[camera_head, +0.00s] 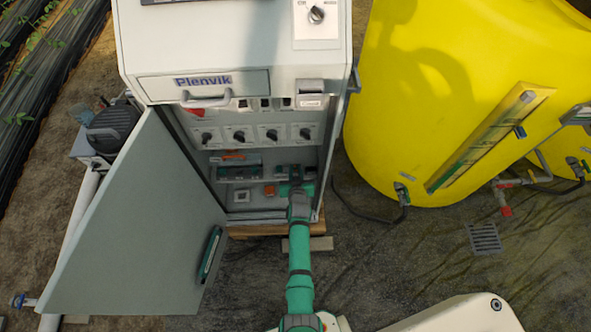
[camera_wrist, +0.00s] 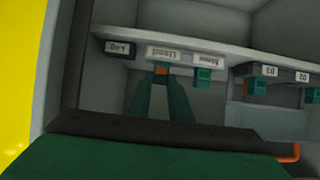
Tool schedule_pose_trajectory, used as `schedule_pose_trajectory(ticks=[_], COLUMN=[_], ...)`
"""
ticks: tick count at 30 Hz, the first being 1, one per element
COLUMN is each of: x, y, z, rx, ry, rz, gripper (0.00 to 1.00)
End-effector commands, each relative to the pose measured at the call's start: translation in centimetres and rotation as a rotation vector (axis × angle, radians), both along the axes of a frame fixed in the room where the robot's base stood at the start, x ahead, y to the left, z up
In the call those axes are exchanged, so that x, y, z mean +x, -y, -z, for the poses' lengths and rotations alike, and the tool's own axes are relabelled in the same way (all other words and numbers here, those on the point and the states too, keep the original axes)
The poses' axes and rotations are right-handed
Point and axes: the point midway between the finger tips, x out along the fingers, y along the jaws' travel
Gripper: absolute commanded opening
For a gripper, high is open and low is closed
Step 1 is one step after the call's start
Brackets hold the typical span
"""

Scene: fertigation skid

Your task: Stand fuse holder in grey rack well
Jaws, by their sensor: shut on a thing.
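My gripper (camera_wrist: 161,80) reaches into the open cabinet. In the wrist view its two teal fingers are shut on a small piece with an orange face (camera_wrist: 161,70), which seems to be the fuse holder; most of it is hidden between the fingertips. It is close to a white label, upside down, that seems to read "Used". A dark grey block with labels 03 and 02 (camera_wrist: 264,70), perhaps the grey rack, lies to the right, with teal pieces at it. Its wells cannot be made out. In the head view my gripper (camera_head: 297,188) is at the shelf's right side.
The cabinet door (camera_head: 135,225) stands open at left. A row of switches (camera_head: 238,135) is above the shelf. An orange handle (camera_wrist: 284,153) shows at the lower right of the wrist view. An orange box (camera_head: 270,191) and a white box (camera_head: 240,196) are on the cabinet floor.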

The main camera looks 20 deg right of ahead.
Motion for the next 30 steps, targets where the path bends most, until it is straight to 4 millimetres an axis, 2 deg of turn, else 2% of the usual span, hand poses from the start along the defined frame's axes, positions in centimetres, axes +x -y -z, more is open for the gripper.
schedule_pose_trajectory(ticks=[9,10,12,13,23,26,30], x=[0.1,0.1,0.1,0.1,0.0,-0.6,-2.3], y=[-0.1,-0.1,-0.1,-0.2,-0.4,-0.6,-0.9], z=[0.1,0.1,0.1,0.1,0.0,-0.3,-1.0], rx=[0.0,0.0,0.0,0.0,-0.002,-0.001,-0.002], ry=[0.001,0.001,0.001,0.001,0.001,0.002,0.0], rz=[-0.002,-0.002,-0.002,-0.002,-0.006,-0.007,-0.004], gripper=[0.0,0.2,0.37,0.4,0.4,0.4,0.4])
